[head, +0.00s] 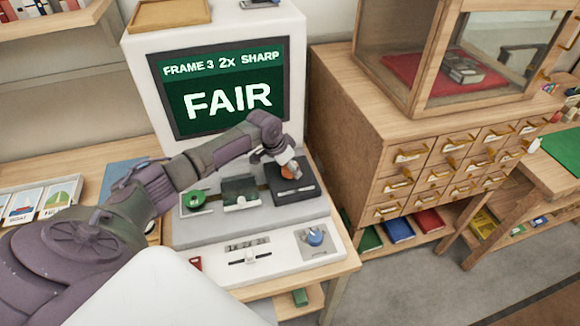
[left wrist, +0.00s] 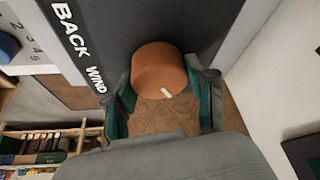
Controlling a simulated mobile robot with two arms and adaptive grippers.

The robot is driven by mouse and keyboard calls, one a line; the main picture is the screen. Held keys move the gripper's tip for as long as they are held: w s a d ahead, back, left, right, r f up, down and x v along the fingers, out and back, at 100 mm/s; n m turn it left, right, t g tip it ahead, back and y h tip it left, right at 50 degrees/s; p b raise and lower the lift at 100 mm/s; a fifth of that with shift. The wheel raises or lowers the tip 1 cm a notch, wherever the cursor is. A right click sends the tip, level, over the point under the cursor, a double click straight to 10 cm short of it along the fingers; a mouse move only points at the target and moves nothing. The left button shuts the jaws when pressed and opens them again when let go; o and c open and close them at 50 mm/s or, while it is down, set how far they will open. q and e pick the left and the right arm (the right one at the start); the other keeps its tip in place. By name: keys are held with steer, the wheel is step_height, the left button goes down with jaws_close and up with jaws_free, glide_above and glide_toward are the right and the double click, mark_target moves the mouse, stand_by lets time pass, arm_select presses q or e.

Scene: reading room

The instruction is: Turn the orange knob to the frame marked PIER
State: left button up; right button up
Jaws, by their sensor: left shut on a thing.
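The orange knob (head: 291,172) sits on a dark panel at the right of the film reader. In the left wrist view the knob (left wrist: 158,68) has a short white mark at its lower right, beside the lettering "BACK" and "WIND". My left gripper (head: 284,163) reaches it from above, its fingers shut on the knob's two sides. The reader's screen (head: 229,95) reads "FRAME 3 2x SHARP" above a large "FAIR". My right gripper is not in view.
A green knob (head: 196,197) is at the left of the reader, and a blue knob (head: 314,237) and a slider (head: 250,257) are on the front panel. Picture cards (head: 22,207) lie on the left. A drawer cabinet (head: 350,130) stands close on the right.

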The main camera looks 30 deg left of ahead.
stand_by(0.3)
arm_select(q)
steer(key=o, duration=1.2)
steer(key=v, duration=1.2)
steer(key=shift+w, duration=0.1)
